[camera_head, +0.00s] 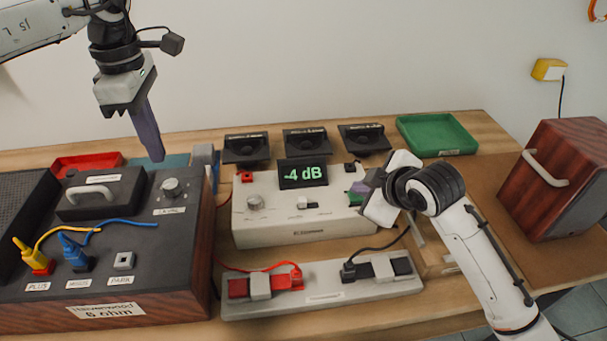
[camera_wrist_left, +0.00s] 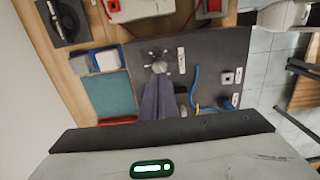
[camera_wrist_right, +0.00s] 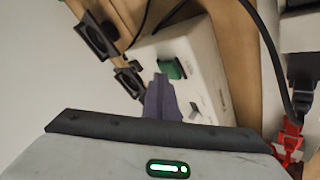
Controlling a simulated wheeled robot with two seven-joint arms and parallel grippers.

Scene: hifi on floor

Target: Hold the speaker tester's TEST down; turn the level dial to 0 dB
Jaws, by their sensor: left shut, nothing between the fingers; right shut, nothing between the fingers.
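The beige tester (camera_head: 300,215) shows "-4 dB" on its display (camera_head: 303,174). A green button (camera_head: 355,199), likely TEST, is at its right end; it also shows in the right wrist view (camera_wrist_right: 171,68). My right gripper (camera_head: 362,188) is shut and empty, its tips at the green button; I cannot tell how far the button is pressed. The level dial (camera_head: 171,188), a grey knob on the dark wood-sided speaker box (camera_head: 180,235), also shows in the left wrist view (camera_wrist_left: 160,66). My left gripper (camera_head: 154,155) is shut, empty, and appears above the dial.
Yellow and blue plugs stand on the speaker box. A strip with red and black plugs (camera_head: 330,292) lies in front. A green tray (camera_head: 437,133) and wooden speaker (camera_head: 565,180) are right.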

